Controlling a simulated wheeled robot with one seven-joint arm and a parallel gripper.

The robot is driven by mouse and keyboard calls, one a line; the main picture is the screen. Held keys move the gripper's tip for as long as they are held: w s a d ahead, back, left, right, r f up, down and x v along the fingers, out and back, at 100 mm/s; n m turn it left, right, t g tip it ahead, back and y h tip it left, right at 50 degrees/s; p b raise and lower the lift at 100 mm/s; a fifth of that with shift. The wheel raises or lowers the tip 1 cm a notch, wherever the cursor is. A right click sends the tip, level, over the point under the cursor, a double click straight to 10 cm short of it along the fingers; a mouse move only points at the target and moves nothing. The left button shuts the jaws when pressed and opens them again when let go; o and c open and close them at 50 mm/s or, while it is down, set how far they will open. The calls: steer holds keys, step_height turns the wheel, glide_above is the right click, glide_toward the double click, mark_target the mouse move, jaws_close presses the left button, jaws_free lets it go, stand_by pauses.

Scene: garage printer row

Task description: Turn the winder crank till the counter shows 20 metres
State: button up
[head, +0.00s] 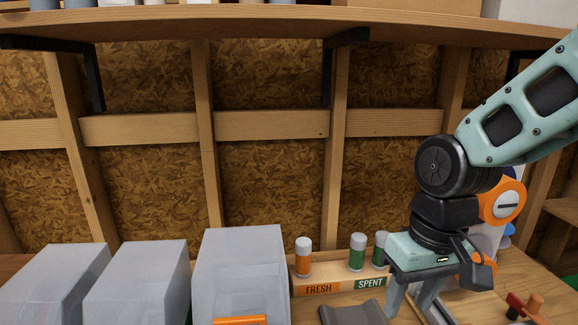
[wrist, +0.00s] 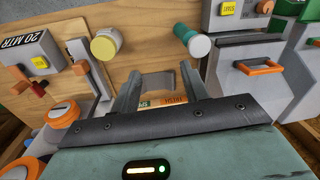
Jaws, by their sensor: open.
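My gripper (head: 410,308) is open and empty above the bench at the right of the head view. Its two fingers also show in the wrist view (wrist: 157,86), spread apart. A red part with an orange-brown knob (head: 534,303), perhaps the winder crank, shows at the lower right edge of the head view, apart from my gripper and to its right. In the wrist view a dark label reading "20 MTR" (wrist: 27,40) is at the upper left, near a grey unit with a yellow patch and red parts (wrist: 40,62). I cannot make out a counter reading.
An orange-marked canister (head: 303,258) and green ones (head: 357,253) stand behind FRESH (head: 319,288) and SPENT (head: 369,283) labels. A grey cradle (head: 352,313) lies left of my gripper. Grey printer-like boxes (head: 240,275) fill the left. A shelf (head: 250,25) hangs above.

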steer(key=s+a+f+n, duration=0.1)
steer(key=s+a+n, duration=0.4)
steer(key=s, duration=0.6)
steer(key=shift+s+f+h, duration=0.25)
steer(key=shift+h, duration=0.05)
stand_by(0.3)
